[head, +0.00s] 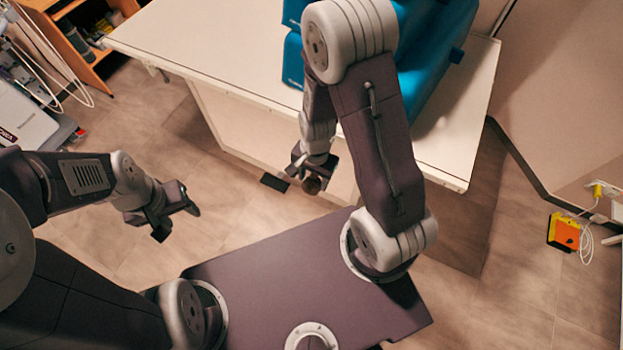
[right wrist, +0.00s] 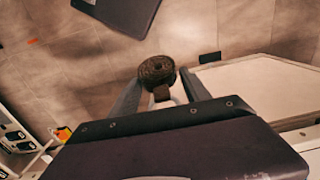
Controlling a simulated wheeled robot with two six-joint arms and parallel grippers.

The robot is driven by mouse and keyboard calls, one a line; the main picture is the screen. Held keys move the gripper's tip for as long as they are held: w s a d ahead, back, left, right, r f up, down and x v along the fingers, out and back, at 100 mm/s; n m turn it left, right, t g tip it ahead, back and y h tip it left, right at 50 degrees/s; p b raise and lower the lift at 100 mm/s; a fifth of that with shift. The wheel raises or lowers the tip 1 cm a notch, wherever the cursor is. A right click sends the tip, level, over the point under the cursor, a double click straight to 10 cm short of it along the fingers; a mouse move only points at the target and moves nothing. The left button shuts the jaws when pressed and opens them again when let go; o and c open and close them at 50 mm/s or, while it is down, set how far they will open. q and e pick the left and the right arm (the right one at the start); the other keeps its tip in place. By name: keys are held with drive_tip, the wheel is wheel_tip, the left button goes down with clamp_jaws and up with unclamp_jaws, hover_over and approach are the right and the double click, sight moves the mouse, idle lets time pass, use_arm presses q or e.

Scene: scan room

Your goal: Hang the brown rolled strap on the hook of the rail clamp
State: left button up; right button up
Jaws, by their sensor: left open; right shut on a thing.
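The brown rolled strap (right wrist: 157,69) is a dark coil with a short tail, held between the fingertips of my right gripper (right wrist: 160,92) in the right wrist view. In the head view my right gripper (head: 312,173) points down beside the white table's near side, and the round end of the strap (head: 313,186) shows between its fingers. My left gripper (head: 178,220) is open and empty over the floor at the left.
A white table (head: 190,38) with blue padded blocks (head: 437,62) stands ahead. Orange shelving (head: 75,45) and pale equipment (head: 25,120) are at the left. An orange and yellow box (head: 565,233) with a white cable lies at the right. Floor between left equipment and table is clear.

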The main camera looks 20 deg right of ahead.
drive_tip(key=w+d+f+b, duration=0.1)
drive_tip(key=w+d+f, duration=0.1)
drive_tip(key=w+d, duration=0.4)
drive_tip(key=shift+d, duration=0.5)
idle(0.4)
drive_tip(key=shift+w, duration=0.15)
idle(0.4)
drive_tip(key=o, duration=1.5)
drive_tip(key=shift+c, duration=0.2)
wheel_tip(320, 180, up, 9)
drive_tip(key=shift+d+r+p, duration=0.1)
drive_tip(key=shift+d+p, duration=0.05)
drive_tip(key=shift+p, duration=0.25)
